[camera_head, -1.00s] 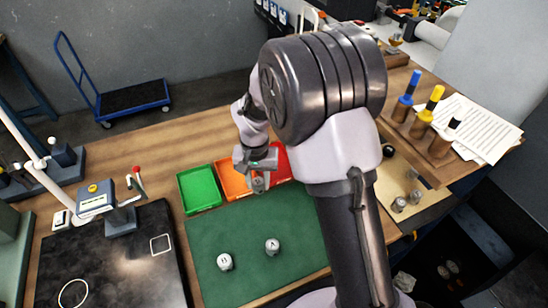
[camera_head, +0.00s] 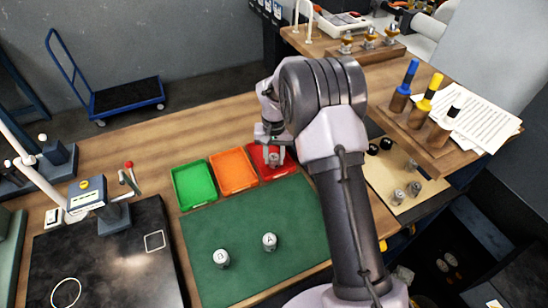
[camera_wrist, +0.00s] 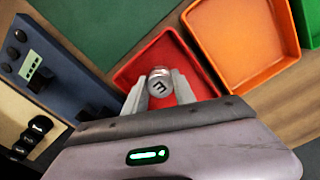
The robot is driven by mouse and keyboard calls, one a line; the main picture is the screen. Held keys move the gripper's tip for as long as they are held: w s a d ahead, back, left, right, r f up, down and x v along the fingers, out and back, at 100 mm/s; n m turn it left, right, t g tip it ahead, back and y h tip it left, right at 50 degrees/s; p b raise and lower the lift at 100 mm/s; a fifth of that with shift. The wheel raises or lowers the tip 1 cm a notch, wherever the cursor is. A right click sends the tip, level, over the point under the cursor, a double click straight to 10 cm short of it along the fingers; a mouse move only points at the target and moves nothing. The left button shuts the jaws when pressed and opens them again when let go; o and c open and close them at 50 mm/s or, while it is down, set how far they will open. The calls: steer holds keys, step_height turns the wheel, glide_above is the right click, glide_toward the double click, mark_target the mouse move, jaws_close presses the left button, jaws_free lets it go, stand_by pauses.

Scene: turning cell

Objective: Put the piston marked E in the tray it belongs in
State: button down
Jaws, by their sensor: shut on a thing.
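The piston marked E (camera_wrist: 160,82) is a small silver cylinder with a dark letter on top. My gripper (camera_wrist: 159,92) is shut on it, with one finger on each side, over the red tray (camera_wrist: 142,63) in the wrist view. In the head view my gripper (camera_head: 272,158) is over the red tray (camera_head: 287,168). I cannot tell whether the piston touches the tray floor. The orange tray (camera_head: 233,170) and the green tray (camera_head: 194,185) stand to its left in the head view.
Pistons marked B (camera_head: 222,259) and A (camera_head: 269,242) stand on the green mat (camera_head: 245,285). A board with several small metal parts (camera_head: 398,196) lies to the right. A black plate (camera_head: 110,255) with a gauge is at the left.

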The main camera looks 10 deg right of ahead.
mark_target(274, 159)
steer(key=c, duration=1)
jaws_free()
steer(key=shift+f, duration=0.2)
steer(key=shift+c, duration=0.2)
step_height(274, 159, up, 15)
steer(key=p, duration=0.3)
steer(key=s+a+r+t, duration=0.2)
steer(key=s+r, duration=0.7)
steer(key=r, duration=0.2)
steer(key=s+a+r+t+y, duration=0.1)
steer(key=s+t, duration=0.1)
steer(key=s, duration=0.9)
steer(key=s+a+r+m+t+y, duration=0.1)
steer(key=s+r, duration=0.1)
steer(key=s, duration=1)
steer(key=shift+a+t, duration=0.15)
steer(key=shift+t, duration=0.25)
